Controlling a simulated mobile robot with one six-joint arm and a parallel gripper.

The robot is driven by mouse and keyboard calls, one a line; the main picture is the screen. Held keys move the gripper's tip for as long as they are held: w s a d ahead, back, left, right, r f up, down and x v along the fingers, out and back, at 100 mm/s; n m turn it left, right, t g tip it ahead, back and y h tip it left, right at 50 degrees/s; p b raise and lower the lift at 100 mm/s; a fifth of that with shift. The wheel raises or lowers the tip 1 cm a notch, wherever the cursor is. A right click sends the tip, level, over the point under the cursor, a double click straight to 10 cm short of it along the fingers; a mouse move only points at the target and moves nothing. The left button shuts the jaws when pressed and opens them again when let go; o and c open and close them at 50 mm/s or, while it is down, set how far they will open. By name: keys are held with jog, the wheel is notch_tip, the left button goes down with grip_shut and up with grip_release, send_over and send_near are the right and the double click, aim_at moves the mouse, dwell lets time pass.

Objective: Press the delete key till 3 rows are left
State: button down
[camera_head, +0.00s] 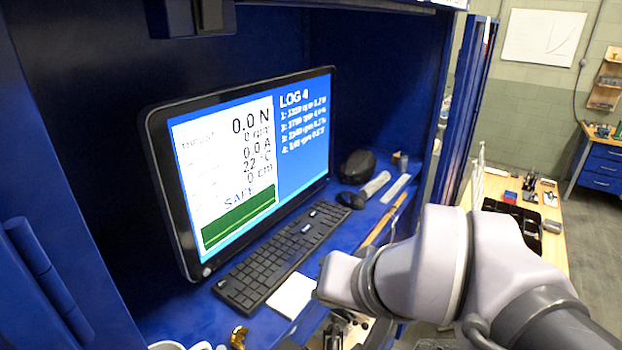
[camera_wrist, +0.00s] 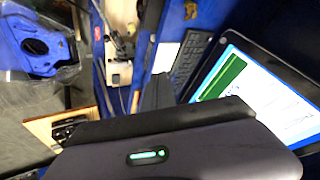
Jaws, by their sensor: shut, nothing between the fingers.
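The monitor (camera_head: 190,190) has a blue right panel headed "LOG 4", with numbered rows down to one labelled 4. Its white left panel shows 0.0 N, "SAFE" and a green graph. The black keyboard (camera_head: 285,257) lies on the blue shelf in front of it; I cannot pick out the delete key. In the wrist view, my gripper (camera_wrist: 158,88) is shut and empty, its dark fingers beside the keyboard (camera_wrist: 190,55). The monitor (camera_wrist: 270,90) is to their right there. In the head view my arm is right of the keyboard and hides most of the gripper.
A white pad (camera_head: 291,295) lies against the keyboard's front. A black mouse (camera_head: 350,200) and a dark rounded object (camera_head: 357,166) sit at the shelf's far end. Blue cabinet walls enclose the monitor. A wooden workbench (camera_head: 555,240) stands to the right, with open floor beyond.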

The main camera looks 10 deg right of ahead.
jog(key=w+r+p, duration=0.3)
jog(key=w+r, duration=0.3)
jog(key=t, duration=0.1)
send_over(313, 214)
notch_tip(313, 214, down, 6)
jog(key=f, duration=0.1)
jog(key=shift+s+d+r+m+y, duration=0.25)
jog(key=shift+s+m+y, duration=0.05)
jog(key=shift+m+y, duration=0.1)
jog(key=shift+f, duration=0.1)
notch_tip(313, 214, down, 8)
jog(key=b, duration=0.6)
jog(key=shift+f, duration=0.35)
jog(key=shift+f+b, duration=0.1)
jog(key=shift+b, duration=0.3)
